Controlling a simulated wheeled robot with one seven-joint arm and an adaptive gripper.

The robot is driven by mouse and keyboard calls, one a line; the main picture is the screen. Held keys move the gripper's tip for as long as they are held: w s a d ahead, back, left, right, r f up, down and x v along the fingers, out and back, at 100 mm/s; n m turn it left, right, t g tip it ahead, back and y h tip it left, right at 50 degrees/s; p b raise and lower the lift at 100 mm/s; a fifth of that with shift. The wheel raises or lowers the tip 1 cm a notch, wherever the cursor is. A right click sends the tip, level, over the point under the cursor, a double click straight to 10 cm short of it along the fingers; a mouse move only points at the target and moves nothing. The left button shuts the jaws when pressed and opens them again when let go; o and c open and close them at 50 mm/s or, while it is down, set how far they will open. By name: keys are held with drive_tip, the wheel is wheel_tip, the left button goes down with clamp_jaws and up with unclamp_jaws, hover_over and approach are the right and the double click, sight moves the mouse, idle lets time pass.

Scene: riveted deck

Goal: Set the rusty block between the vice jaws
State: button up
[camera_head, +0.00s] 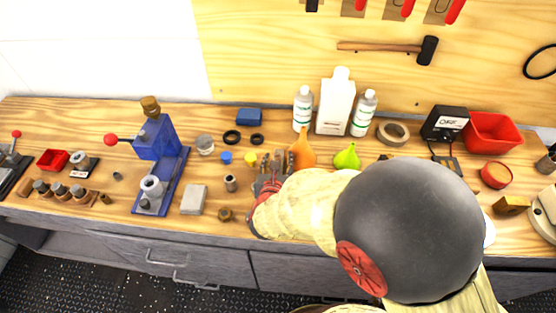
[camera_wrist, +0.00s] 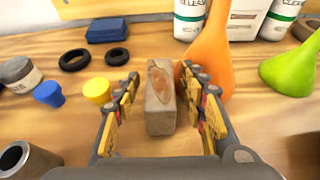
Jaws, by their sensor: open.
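The rusty block (camera_wrist: 160,105) is a grey-brown upright block with an orange-brown rust patch on its top face. It stands on the wooden bench between the two fingers of my gripper (camera_wrist: 160,82) in the wrist view. The fingers are open on either side, with a visible gap on the left; the right finger is closer, and I cannot tell if it touches. In the head view my gripper (camera_head: 273,163) is low over the middle of the bench and mostly hides the block. I cannot make out vice jaws for certain in either view.
An orange funnel (camera_wrist: 207,50) stands close behind the right finger; a green one (camera_head: 347,157) is farther right. A yellow cap (camera_wrist: 97,91) and blue cap (camera_wrist: 48,94) lie left. A blue press (camera_head: 155,140) stands farther left. Bottles (camera_head: 337,103) stand behind.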

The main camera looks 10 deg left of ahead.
drive_tip(key=p+v, duration=0.4)
drive_tip(key=v, duration=0.8)
drive_tip(key=shift+r, duration=0.1)
